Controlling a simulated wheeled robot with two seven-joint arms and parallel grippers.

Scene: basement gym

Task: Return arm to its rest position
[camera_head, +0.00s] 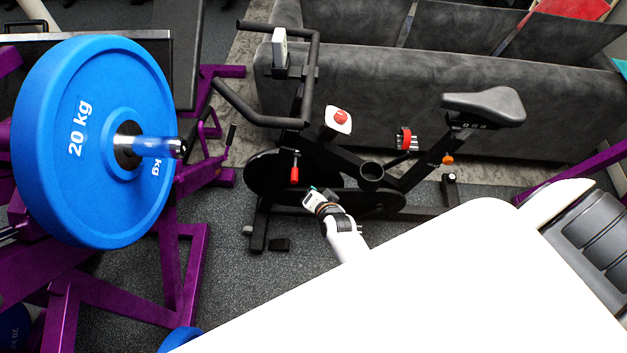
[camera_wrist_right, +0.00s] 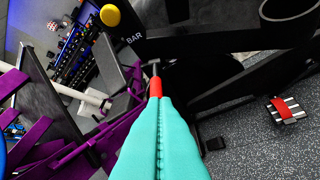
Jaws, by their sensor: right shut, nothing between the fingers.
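My right arm reaches forward in the head view, a white forearm ending in a dark and white wrist beside the exercise bike (camera_head: 385,185). My right gripper (camera_wrist_right: 160,100) shows in the right wrist view as two teal fingers pressed together, with nothing between them. A red knob (camera_wrist_right: 155,87) on a metal stem lies just past the fingertips; I cannot tell if they touch it. The bike's red knob also shows in the head view (camera_head: 294,174), up and left of the wrist. My left gripper is not in view.
A blue 20 kg plate (camera_head: 70,140) on a purple rack (camera_head: 190,270) stands at left. A grey sofa (camera_head: 370,90) is behind the bike. The bike's handlebar (camera_head: 265,118) and seat (camera_head: 485,105) stand above the frame. Some dark floor (camera_head: 230,295) is bare.

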